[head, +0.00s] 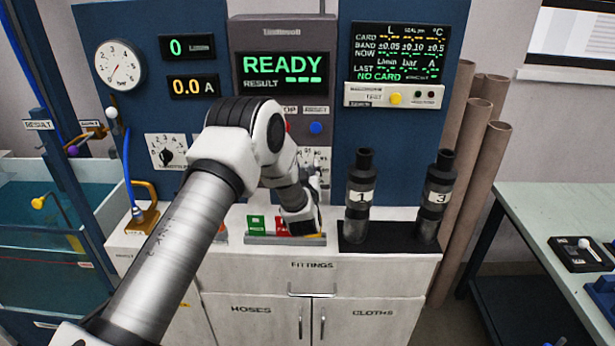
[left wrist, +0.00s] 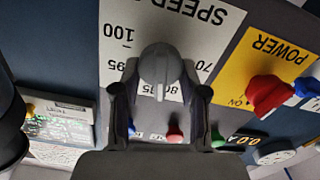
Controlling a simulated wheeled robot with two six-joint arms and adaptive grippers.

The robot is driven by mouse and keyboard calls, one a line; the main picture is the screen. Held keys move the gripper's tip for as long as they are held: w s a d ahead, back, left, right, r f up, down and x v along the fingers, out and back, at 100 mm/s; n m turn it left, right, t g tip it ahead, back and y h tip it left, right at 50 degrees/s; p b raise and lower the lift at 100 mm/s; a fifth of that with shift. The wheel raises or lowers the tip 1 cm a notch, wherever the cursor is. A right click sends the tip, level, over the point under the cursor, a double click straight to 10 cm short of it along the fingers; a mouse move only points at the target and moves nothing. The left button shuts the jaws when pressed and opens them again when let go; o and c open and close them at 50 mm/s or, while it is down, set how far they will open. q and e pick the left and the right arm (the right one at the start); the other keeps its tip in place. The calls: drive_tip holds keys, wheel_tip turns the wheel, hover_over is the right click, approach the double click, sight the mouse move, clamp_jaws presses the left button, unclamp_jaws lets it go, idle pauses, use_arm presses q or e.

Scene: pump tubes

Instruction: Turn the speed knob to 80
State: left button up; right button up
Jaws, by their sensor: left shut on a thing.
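The grey speed knob (left wrist: 158,66) sits on a white dial plate (left wrist: 190,22) in the left wrist view, which shows the panel turned round. My left gripper (left wrist: 160,88) is shut on the knob, with one finger on each side. The knob's pale pointer line runs down the picture toward the partly covered numbers around 80 and 85; I cannot tell the exact setting. 100, 95 and 70 also show on the scale. In the head view the knob is hidden behind my left gripper (head: 313,190), and part of the dial plate (head: 316,156) shows. My right gripper is not in view.
A red power knob (left wrist: 268,92) on a yellow plate is close by. The main display (head: 283,66) reads READY; the small readouts (head: 187,47) show 0 and 0.0 A. Pump tubes marked 1 (head: 361,196) and 3 (head: 435,197) stand on the counter right of my gripper.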

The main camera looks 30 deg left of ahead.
use_arm(q)
drive_tip(key=shift+f+n+b, duration=0.25)
drive_tip(key=shift+n+b, duration=0.75)
drive_tip(key=shift+b, duration=0.15)
drive_tip(key=shift+s+a+r+n+b, duration=0.1)
drive_tip(key=shift+r+n+b, duration=0.1)
drive_tip(key=shift+n+b, duration=0.45)
drive_tip(key=o, duration=1.1)
drive_tip(key=shift+s, duration=0.1)
drive_tip(key=v, duration=1.2)
drive_tip(key=shift+a, duration=0.1)
